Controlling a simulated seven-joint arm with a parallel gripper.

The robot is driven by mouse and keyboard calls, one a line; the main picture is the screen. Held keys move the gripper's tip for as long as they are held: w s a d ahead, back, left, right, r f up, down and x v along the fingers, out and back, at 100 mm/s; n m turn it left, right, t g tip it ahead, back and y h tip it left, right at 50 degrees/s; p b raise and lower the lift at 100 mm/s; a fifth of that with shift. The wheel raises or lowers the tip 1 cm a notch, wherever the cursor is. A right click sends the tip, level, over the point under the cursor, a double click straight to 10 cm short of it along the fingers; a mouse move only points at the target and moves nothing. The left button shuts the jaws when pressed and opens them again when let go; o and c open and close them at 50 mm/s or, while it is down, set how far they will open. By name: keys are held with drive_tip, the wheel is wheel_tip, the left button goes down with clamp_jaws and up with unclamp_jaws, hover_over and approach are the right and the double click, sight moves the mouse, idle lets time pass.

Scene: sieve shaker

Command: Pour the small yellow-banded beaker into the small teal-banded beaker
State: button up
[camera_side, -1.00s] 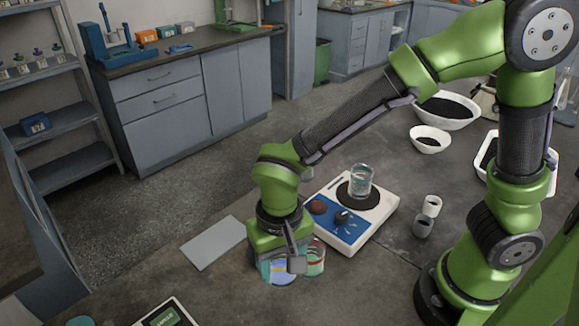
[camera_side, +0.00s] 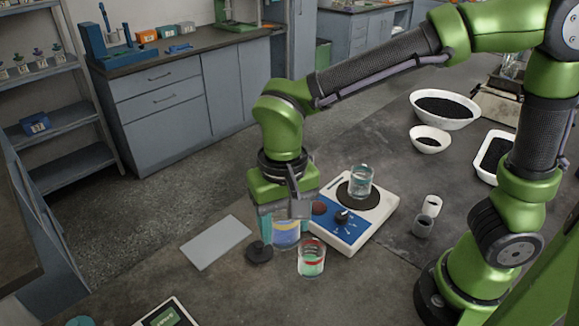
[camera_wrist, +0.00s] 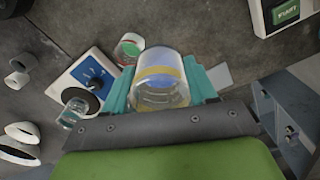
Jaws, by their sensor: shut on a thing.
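My gripper (camera_side: 287,222) is shut on the yellow-banded beaker (camera_side: 286,240) and holds it above the table, about upright. The beaker also shows between the teal fingers in the wrist view (camera_wrist: 160,82); it is clear with a yellow band and a blue part. A clear glass beaker (camera_side: 361,182) with a teal tint stands on the hotplate's dark round top; it also shows in the wrist view (camera_wrist: 73,113). I cannot make out its band clearly. Another beaker (camera_side: 312,260), with a red band and green contents, stands on the table just right of and in front of my gripper.
The white and blue hotplate (camera_side: 376,219) stands right of my gripper. A small black round object (camera_side: 259,252) lies left of the red-banded beaker. A flat grey plate (camera_side: 215,243) lies further left.

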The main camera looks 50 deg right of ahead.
drive_tip(key=w+d+m, duration=0.1)
drive_tip(key=d+m, duration=0.5)
drive_tip(key=d, duration=2.2)
drive_tip(key=s+d+m, duration=0.2)
drive_tip(key=s+d, duration=0.3)
drive_tip(key=d, duration=0.3)
wheel_tip(320, 180, down, 9)
drive_tip(key=shift+d, duration=0.2)
drive_tip(key=shift+a+r, duration=0.1)
drive_tip(key=shift+w+a+r+g+h, duration=0.2)
drive_tip(key=shift+w+a+g+h, duration=0.3)
drive_tip(key=shift+g+h, duration=0.25)
drive_tip(key=w+a+r+g+h, duration=0.2)
drive_tip(key=a+r+g+h, duration=0.1)
drive_tip(key=r, duration=0.4)
drive_tip(key=shift+w+g+h, duration=0.3)
drive_tip(key=shift+g+h, duration=0.35)
drive_tip(key=shift+h, duration=0.2)
